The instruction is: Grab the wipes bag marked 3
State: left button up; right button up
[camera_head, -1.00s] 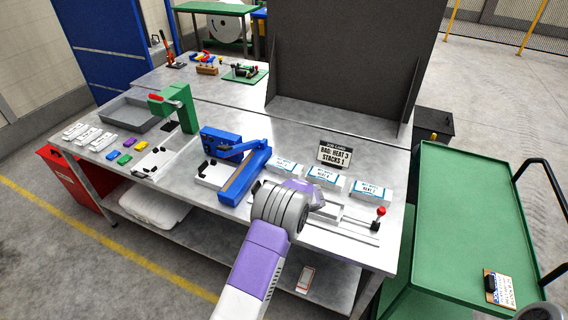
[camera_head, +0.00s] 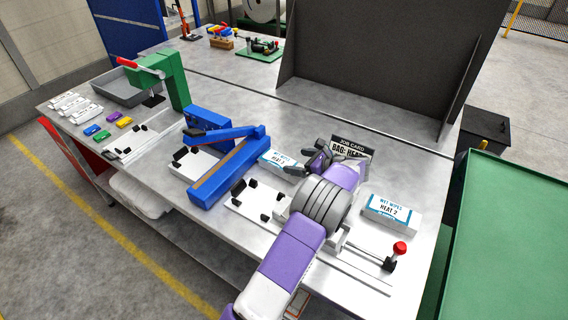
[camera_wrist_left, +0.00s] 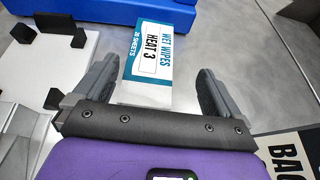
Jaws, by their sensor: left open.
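The wipes bag marked HEAT 3 (camera_head: 278,163) is a white and blue pack lying on the grey bench, beside the blue sealer. In the left wrist view the bag (camera_wrist_left: 150,66) lies with its near part between my spread fingers, label readable, with gaps on both sides. My left gripper (camera_head: 304,158) is open and empty, just right of the bag in the head view; it also shows in the wrist view (camera_wrist_left: 158,72). Another bag, marked HEAT 2 (camera_head: 390,212), lies to the right. My right gripper is out of view.
The blue sealer (camera_head: 232,168) stands close left of the bag. A job card (camera_head: 352,148) stands partly hidden behind my gripper. A white fixture with black blocks (camera_head: 256,200) lies in front. A red-knobbed lever (camera_head: 398,250) is at right.

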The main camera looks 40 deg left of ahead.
aim_at(279, 160)
pick_arm(q)
jog(key=shift+s+a+f+b, duration=0.15)
jog(key=shift+s+a+f, duration=0.1)
jog(key=shift+a, duration=0.4)
jog(key=shift+s+a+f+b, duration=0.15)
jog(key=shift+s+a, duration=0.1)
jog(key=shift+a, duration=0.35)
jog(key=b+x, duration=0.1)
jog(key=x, duration=0.3)
jog(key=shift+s+a+f, duration=0.1)
jog(key=shift+s, duration=0.1)
jog(key=c, duration=1)
